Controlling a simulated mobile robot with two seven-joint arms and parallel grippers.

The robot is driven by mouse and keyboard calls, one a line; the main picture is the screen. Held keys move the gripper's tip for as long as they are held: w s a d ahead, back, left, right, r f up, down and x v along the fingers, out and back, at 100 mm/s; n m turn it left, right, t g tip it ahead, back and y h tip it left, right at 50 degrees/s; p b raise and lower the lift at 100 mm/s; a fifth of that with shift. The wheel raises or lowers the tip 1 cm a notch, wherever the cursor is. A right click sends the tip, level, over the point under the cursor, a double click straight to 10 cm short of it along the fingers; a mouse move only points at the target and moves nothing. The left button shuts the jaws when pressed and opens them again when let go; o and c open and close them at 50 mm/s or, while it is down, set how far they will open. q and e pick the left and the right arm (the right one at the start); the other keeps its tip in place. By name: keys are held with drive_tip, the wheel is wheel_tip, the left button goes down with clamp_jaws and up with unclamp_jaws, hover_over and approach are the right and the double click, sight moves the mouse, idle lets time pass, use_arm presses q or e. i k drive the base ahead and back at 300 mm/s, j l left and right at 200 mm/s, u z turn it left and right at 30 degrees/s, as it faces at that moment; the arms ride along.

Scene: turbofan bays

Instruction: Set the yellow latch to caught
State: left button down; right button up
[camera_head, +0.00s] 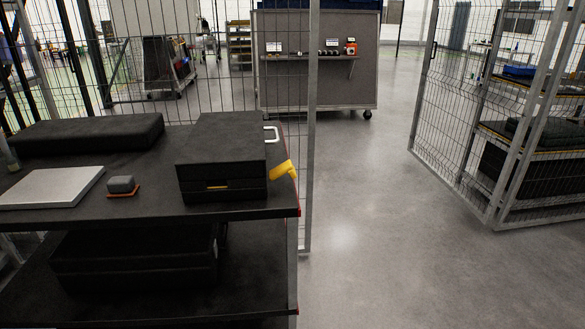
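The yellow latch (284,171) shows just to the right of a black box (220,154), at the right edge of a dark cart (150,207). Its wide end is up and to the right, and a narrower arm slopes down to the left toward the box. I cannot tell whether it is caught or loose. A pale handle (272,133) stands behind it at the box's right side. Neither of my grippers is in view.
The cart top also holds a black case (88,132), a silver plate (50,187) and a small grey block (121,185) on an orange base. A mesh fence post (311,130) rises right behind the cart. The floor (380,230) to the right is clear.

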sight(287, 166)
drive_tip(key=l+u, duration=0.15)
drive_tip(key=k+l+u, duration=0.15)
drive_tip(key=l, duration=0.15)
drive_tip(key=i+l, duration=0.55)
drive_tip(key=l, duration=0.25)
drive_tip(key=i+l, duration=0.3)
drive_tip(key=l, duration=0.15)
drive_tip(key=i+l+u, duration=0.1)
drive_tip(key=i+l, duration=0.15)
drive_tip(key=l, duration=0.15)
drive_tip(key=i+l, duration=0.25)
drive_tip(key=l, duration=0.15)
